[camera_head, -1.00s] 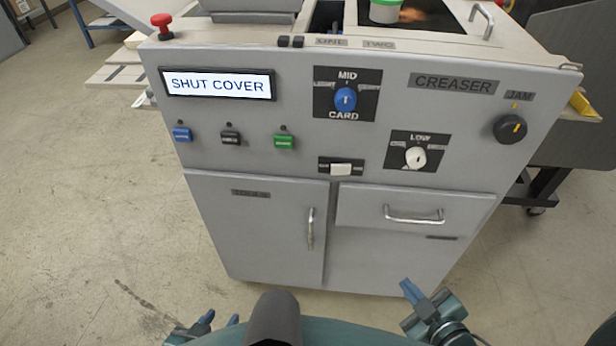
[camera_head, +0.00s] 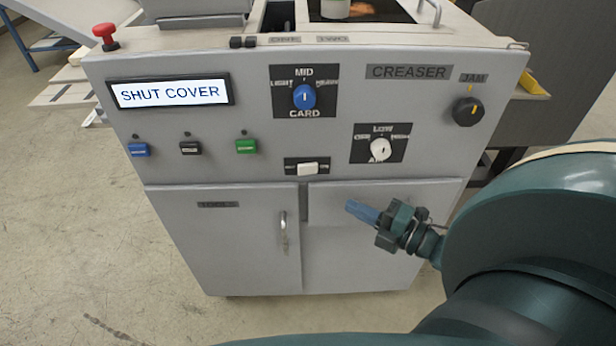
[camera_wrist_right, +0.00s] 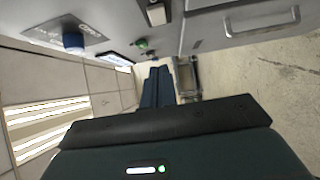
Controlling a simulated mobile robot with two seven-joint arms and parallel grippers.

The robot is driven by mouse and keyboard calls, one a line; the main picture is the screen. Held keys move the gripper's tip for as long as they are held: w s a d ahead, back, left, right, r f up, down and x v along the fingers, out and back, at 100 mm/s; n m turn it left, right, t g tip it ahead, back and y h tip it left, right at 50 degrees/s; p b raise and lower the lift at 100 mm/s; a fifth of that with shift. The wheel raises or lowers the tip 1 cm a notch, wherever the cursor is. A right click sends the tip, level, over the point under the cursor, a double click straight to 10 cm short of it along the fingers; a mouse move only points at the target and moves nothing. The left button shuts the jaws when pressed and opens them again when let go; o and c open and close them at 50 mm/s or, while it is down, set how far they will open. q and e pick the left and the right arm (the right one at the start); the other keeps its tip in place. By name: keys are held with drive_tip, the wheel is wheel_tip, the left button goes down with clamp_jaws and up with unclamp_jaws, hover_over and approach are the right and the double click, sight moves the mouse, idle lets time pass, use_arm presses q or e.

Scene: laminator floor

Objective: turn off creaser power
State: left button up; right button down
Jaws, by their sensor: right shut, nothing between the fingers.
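The creaser (camera_head: 250,215) is a grey cabinet whose front panel faces me. Its display (camera_head: 170,92) reads SHUT COVER. A white switch (camera_head: 308,169) sits on a black plate at the panel's lower middle; its side labels are too small to read. It also shows at the top of the right wrist view (camera_wrist_right: 157,13). My left gripper is out of view.
Blue (camera_head: 139,150), black (camera_head: 190,148) and green (camera_head: 246,146) buttons line the panel's left. A blue knob (camera_head: 304,96), white knob (camera_head: 380,149) and black JAM knob (camera_head: 467,111) sit right. A red knob (camera_head: 104,32) stands on top. A door handle (camera_head: 284,232) projects below.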

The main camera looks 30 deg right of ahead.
approach(298, 171)
drive_tip(key=w+a, duration=0.2)
drive_tip(key=a, duration=0.2)
drive_tip(key=shift+w+d+p, duration=0.25)
drive_tip(key=shift+w+d, duration=0.2)
drive_tip(key=shift+w, duration=0.4)
drive_tip(key=shift+w+d+p, duration=0.25)
drive_tip(key=shift+w+d, duration=0.2)
drive_tip(key=shift+w, duration=0.35)
